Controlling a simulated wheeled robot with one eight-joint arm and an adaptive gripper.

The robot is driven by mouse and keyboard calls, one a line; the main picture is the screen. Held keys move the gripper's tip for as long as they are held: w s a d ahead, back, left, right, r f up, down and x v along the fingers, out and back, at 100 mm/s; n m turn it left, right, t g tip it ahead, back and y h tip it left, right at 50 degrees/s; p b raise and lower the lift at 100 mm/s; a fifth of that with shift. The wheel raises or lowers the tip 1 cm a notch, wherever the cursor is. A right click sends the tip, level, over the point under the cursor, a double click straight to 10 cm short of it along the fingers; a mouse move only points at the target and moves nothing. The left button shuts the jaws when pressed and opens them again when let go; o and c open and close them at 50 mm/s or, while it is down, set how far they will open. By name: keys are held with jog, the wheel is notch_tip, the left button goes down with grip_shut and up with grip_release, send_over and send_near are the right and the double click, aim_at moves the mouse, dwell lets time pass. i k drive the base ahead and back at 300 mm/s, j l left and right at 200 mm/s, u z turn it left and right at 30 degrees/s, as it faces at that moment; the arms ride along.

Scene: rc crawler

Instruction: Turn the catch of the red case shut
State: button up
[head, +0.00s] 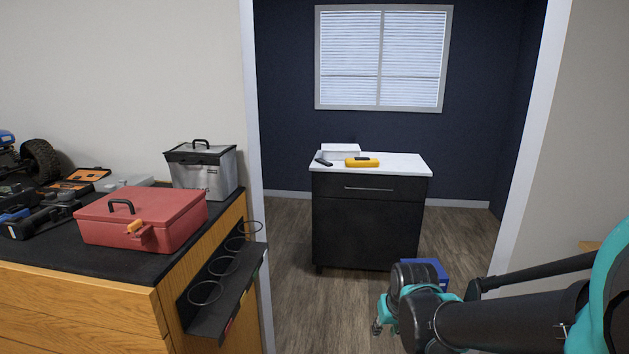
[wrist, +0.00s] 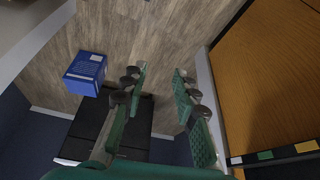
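The red case (head: 165,208) sits lid-down on the black top of the wooden bench at the left in the head view, with a black handle on its lid. Its orange catch (head: 135,227) is on the front face, slanted beside a red tab; I cannot tell exactly how it engages. My gripper (head: 378,328) is well to the right of the case, low over the floor, apart from it. The wrist view shows my gripper (wrist: 160,72) open, with nothing between the fingers. The case is not in the wrist view.
A grey lidded bin (head: 205,172) stands behind the case. A black ring rack (head: 222,290) juts from the bench's end. A dark cabinet (head: 368,220) stands in the doorway. A blue box (wrist: 86,73) is on the floor. Floor between bench and cabinet is clear.

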aim_at(134, 227)
jog(key=j+u, duration=0.15)
jog(key=u, duration=0.25)
jog(key=j+u, duration=0.2)
jog(key=u, duration=0.2)
jog(key=j+u, duration=0.2)
jog(key=u, duration=0.25)
